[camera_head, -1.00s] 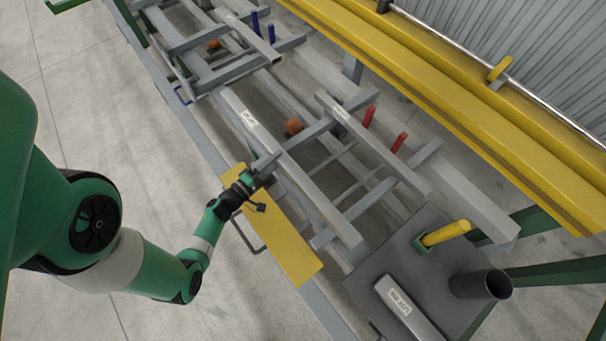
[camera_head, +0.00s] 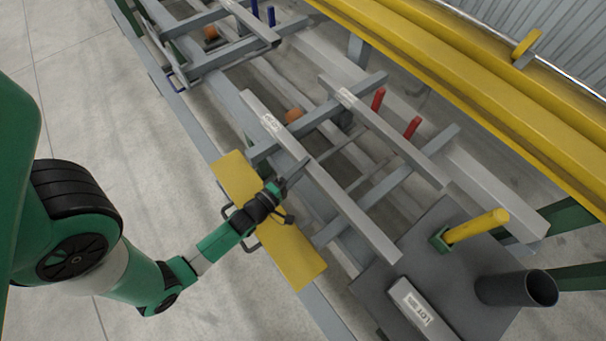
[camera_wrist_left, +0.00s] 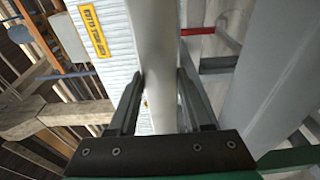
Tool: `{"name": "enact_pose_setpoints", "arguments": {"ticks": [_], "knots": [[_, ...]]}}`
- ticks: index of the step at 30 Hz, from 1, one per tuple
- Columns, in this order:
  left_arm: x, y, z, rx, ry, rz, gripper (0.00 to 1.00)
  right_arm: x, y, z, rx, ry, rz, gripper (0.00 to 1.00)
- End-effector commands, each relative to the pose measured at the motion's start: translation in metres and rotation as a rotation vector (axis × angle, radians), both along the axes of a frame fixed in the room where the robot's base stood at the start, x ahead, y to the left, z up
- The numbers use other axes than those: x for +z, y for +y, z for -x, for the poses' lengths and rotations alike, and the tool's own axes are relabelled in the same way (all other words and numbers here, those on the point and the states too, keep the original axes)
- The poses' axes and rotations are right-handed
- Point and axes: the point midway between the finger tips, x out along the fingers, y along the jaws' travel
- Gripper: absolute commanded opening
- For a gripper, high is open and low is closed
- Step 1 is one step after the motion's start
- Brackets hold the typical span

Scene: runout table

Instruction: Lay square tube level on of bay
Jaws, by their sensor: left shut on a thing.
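A long grey square tube (camera_head: 338,205) with a white label runs diagonally across the near bay of the rack, over its grey crossbars (camera_head: 345,230). My left gripper (camera_head: 300,172) is at the tube's near side, a little behind its middle. In the left wrist view the fingers (camera_wrist_left: 158,98) are on both sides of a smooth grey tube (camera_wrist_left: 157,50), shut on it. I cannot tell whether the tube touches the crossbars. A second labelled tube (camera_head: 395,140) lies parallel, beside two red posts (camera_head: 378,99). My right gripper is not in view.
A yellow plate (camera_head: 300,262) lies under my left wrist along the near rail. A dark table (camera_head: 455,295) at the right end holds a LOT-labelled block (camera_head: 415,308), a yellow handle (camera_head: 478,227) and a dark cup (camera_head: 520,288). Yellow beams (camera_head: 450,80) run behind.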

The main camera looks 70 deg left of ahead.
Motion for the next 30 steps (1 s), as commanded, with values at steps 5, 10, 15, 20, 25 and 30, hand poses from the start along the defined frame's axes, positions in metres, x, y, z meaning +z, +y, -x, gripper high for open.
{"name": "enact_pose_setpoints", "arguments": {"ticks": [5,10,15,20,25,30], "knots": [[-0.027,-0.003,-0.004,-0.002,-0.002,0.000,0.00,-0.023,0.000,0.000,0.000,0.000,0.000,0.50],[-0.035,-0.003,-0.004,-0.001,-0.004,-0.001,0.00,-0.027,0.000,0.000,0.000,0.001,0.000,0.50],[-0.033,-0.003,-0.004,-0.001,-0.005,-0.001,0.00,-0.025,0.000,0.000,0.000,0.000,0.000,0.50],[-0.038,-0.003,-0.004,-0.001,-0.005,-0.001,0.00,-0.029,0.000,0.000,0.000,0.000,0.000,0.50],[-0.042,-0.003,-0.004,-0.001,-0.005,-0.001,0.00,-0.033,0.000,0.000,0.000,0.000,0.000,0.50],[-0.045,-0.003,-0.003,-0.001,0.002,0.002,0.69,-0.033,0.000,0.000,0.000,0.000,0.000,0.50]]}}
